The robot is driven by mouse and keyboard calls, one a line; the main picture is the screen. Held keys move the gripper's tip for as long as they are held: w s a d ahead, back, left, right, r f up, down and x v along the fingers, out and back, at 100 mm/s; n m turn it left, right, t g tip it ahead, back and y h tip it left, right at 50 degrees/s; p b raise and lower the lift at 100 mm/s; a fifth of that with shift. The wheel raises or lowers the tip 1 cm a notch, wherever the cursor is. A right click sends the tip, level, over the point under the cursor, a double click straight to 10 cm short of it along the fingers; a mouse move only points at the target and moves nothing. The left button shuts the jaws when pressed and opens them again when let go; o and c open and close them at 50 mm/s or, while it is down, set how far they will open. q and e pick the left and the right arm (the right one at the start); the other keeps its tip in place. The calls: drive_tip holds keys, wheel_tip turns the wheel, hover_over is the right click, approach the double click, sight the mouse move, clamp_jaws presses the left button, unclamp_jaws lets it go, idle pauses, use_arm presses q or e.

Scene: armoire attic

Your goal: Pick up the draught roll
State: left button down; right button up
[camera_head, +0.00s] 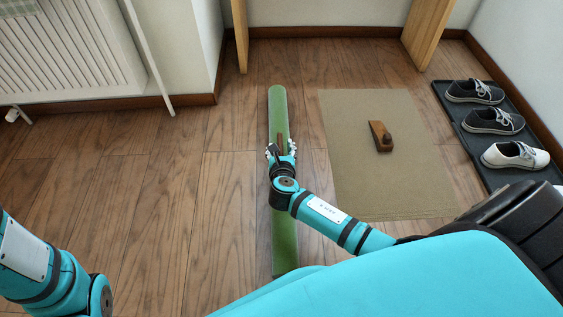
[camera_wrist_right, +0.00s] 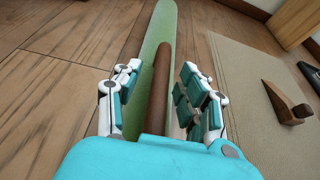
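The draught roll, which I take to be the long green roll (camera_head: 279,110), lies lengthwise on the wooden floor in the head view. In the right wrist view the green roll (camera_wrist_right: 157,32) runs away from me between the fingers. A short brown bar (camera_wrist_right: 160,75) shows along the roll, also between the fingers; how it is joined cannot be told. My right gripper (camera_head: 281,150) is over the roll's middle. Its fingers (camera_wrist_right: 161,72) are spread, one on each side; contact is not clear. My left arm shows at the lower left, its gripper out of frame.
A beige mat (camera_head: 350,190) lies right of the roll, with a wooden plane-like block (camera_head: 380,137) on it. A dark tray (camera_head: 444,97) with several shoes is farther right. A radiator (camera_head: 70,50) is at the upper left. The floor left of the roll is clear.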

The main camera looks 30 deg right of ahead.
clamp_jaws()
drive_tip(key=shift+w+r, duration=0.1)
drive_tip(key=shift+r, duration=0.05)
idle(0.4)
